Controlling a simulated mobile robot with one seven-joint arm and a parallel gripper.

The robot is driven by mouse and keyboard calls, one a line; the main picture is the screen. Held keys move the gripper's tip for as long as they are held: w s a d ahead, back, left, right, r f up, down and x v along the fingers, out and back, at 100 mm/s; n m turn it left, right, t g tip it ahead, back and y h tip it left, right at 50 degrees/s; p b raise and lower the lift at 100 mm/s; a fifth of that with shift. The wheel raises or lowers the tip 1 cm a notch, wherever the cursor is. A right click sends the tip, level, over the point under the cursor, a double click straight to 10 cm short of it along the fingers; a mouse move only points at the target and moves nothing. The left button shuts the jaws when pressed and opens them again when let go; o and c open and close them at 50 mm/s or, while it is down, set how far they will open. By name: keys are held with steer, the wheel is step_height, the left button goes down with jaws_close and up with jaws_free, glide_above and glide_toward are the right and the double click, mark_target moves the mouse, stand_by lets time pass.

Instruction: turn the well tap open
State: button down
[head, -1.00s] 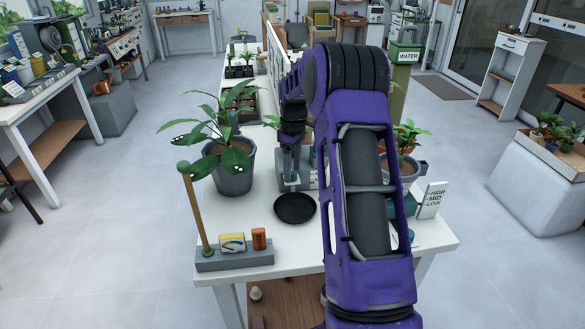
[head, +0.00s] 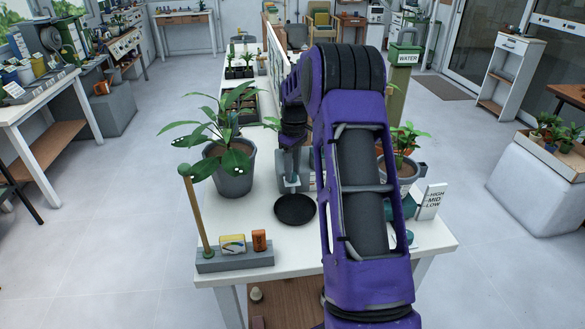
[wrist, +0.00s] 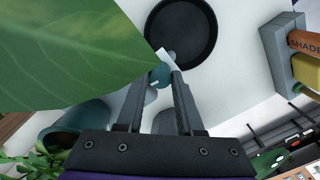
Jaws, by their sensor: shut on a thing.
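In the wrist view my gripper (wrist: 163,77) has its two dark fingers closed around a small teal rounded knob (wrist: 159,74), which looks like the tap's handle. A small white piece shows just beyond the fingertips. In the head view my gripper (head: 290,172) points down over the white table, behind a black round dish (head: 295,209). The tap itself is mostly hidden there by my gripper and arm. The dish (wrist: 181,32) also shows in the wrist view, beyond the fingertips. I cannot tell how far the tap is turned.
A large-leaved potted plant (head: 232,173) stands close on the left, and one leaf (wrist: 70,50) fills the wrist view's upper left. A grey block (head: 236,261) with a wooden post is at the front left. A HIGH-MID-LOW sign (head: 432,201) stands at the right.

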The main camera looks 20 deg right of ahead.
steer(key=m+p, duration=0.1)
steer(key=m, duration=0.3)
steer(key=m+p, duration=0.1)
steer(key=m, duration=0.7)
steer(key=shift+s+p, duration=0.1)
steer(key=shift+p, duration=0.2)
steer(key=shift+a+m+t, duration=0.1)
steer(key=shift+m+t, duration=0.2)
steer(key=shift+m, duration=1.6)
steer(key=c, duration=0.5)
jaws_free()
steer(key=shift+c, duration=0.2)
